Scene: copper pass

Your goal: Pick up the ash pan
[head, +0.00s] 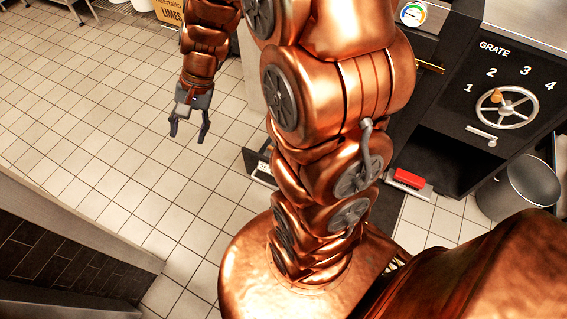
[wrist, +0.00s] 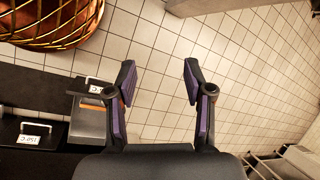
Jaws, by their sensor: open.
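What looks like the ash pan (head: 425,190) is a pale metal edge with a red grip, low at the front of the black cabinet in the head view. My arm hides part of that area. I cannot make it out for certain in the wrist view. My gripper (head: 188,134) hangs over the tiled floor, well to the left of the red grip. In the wrist view my gripper (wrist: 158,76) has its two fingers spread apart with nothing between them.
The black cabinet (head: 458,130) has a hand wheel (head: 507,107) marked GRATE. A grey metal bucket (head: 522,188) stands at its right. A dark drawer front (wrist: 30,132) with a temperature label shows at the lower left of the wrist view. The tiled floor (head: 110,120) is clear on the left.

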